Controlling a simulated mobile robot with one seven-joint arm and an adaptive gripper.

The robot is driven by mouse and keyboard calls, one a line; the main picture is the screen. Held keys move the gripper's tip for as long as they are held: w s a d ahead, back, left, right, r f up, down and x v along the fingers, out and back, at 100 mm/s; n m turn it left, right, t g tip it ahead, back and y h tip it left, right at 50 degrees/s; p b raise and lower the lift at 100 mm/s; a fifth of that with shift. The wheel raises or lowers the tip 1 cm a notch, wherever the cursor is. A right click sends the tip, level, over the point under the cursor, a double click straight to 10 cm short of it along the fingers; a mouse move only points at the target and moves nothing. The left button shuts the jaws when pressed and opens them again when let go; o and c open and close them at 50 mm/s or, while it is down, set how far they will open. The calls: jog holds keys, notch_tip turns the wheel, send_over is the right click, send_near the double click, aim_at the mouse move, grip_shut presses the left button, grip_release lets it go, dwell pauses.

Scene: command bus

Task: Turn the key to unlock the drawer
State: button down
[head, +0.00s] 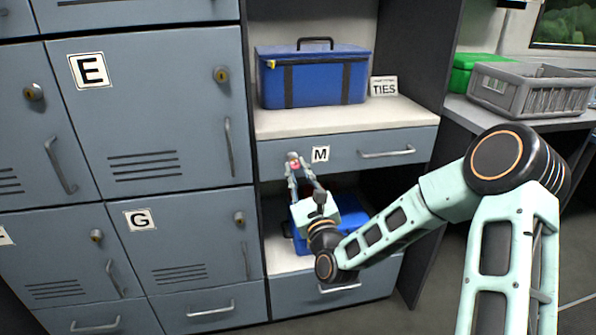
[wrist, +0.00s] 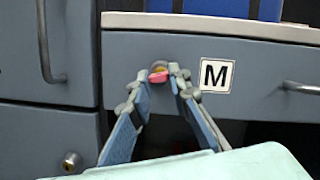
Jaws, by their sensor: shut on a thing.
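The drawer (head: 350,150) marked M is a shallow grey-blue front below the white shelf, and it looks closed. Its label M (wrist: 216,76) sits just right of the lock (wrist: 158,67), which shows as a brassy rim. A key with a red-pink head (wrist: 158,78) is at the lock. My gripper (head: 294,160) reaches up to the drawer's left part. In the wrist view my gripper (wrist: 160,80) has its fingertips closed around the key head. The key's shaft and the keyhole are hidden.
The drawer's bar handle (head: 387,153) is right of the label. A blue case (head: 313,75) and a TIES sign (head: 384,88) stand on the shelf above. Another blue case (head: 298,238) is partly hidden below. Lockers E and G (head: 150,110) stand to the left.

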jog(key=m, duration=0.2)
jog(key=m+h, duration=0.1)
jog(key=m, duration=0.1)
jog(key=shift+a+m+t+h, duration=0.1)
jog(key=shift+m+t+h, duration=0.2)
jog(key=shift+m, duration=0.6)
jog(key=c, duration=1.7)
grip_release()
jog(key=shift+s+d, duration=0.2)
jog(key=shift+s, duration=0.55)
jog(key=shift+s+d, duration=0.2)
jog(key=shift+s, duration=0.55)
jog(key=s, duration=0.2)
jog(key=s+d, duration=0.1)
jog(key=s, duration=0.1)
jog(key=s+d, duration=0.1)
jog(key=s, duration=0.1)
jog(key=shift+s, duration=0.3)
